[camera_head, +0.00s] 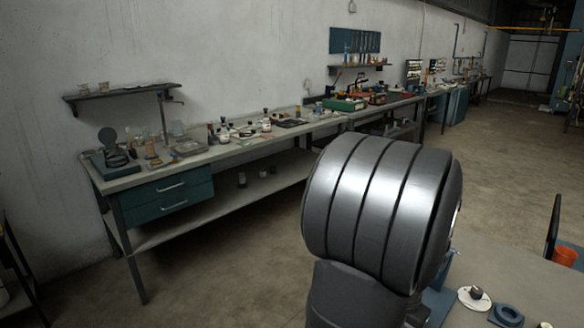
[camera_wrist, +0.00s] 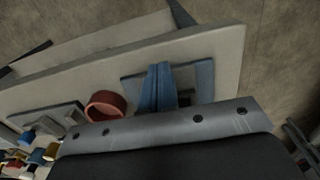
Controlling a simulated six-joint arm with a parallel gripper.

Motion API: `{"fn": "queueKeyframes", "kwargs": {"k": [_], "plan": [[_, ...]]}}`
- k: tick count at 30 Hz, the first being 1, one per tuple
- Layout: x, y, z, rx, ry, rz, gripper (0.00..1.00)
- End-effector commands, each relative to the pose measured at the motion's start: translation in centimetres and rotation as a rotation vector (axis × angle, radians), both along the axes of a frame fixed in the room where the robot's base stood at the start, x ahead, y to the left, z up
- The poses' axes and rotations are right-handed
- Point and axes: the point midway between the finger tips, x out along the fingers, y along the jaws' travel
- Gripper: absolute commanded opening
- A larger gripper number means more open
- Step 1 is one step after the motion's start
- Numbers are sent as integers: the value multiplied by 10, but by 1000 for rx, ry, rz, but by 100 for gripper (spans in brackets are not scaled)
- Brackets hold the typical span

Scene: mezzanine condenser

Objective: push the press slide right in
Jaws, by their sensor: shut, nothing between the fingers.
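The press is probably the blue metal fixture on a blue base plate (camera_wrist: 205,80) in the wrist view. A narrow blue upright part (camera_wrist: 155,88) stands on it, with a small dark block beside its foot. I cannot make out which part is the slide, or how far in it sits. My gripper (camera_wrist: 165,125) shows as a grey bolted bar and black body across the lower wrist view. It is shut and empty; its fingertips are hard to make out. The bar hides the near part of the fixture. In the head view my arm covers most of that area.
A red-brown ring or cup (camera_wrist: 105,105) stands left of the fixture on the pale table (camera_wrist: 215,45). Small coloured items crowd the wrist view's lower left. In the head view, a white disc with a dark knob (camera_head: 474,298) and a blue ring (camera_head: 506,316) lie right of my arm.

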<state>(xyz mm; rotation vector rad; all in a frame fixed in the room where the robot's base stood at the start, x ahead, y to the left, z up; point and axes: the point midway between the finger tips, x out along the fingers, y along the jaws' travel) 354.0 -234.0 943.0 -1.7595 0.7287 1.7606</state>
Motion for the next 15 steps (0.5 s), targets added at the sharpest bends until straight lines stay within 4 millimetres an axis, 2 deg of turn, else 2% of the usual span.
{"fn": "queueKeyframes", "kwargs": {"k": [6,15], "plan": [[0,0,-8,1,1,0,0],[0,0,-9,0,0,0,0]]}}
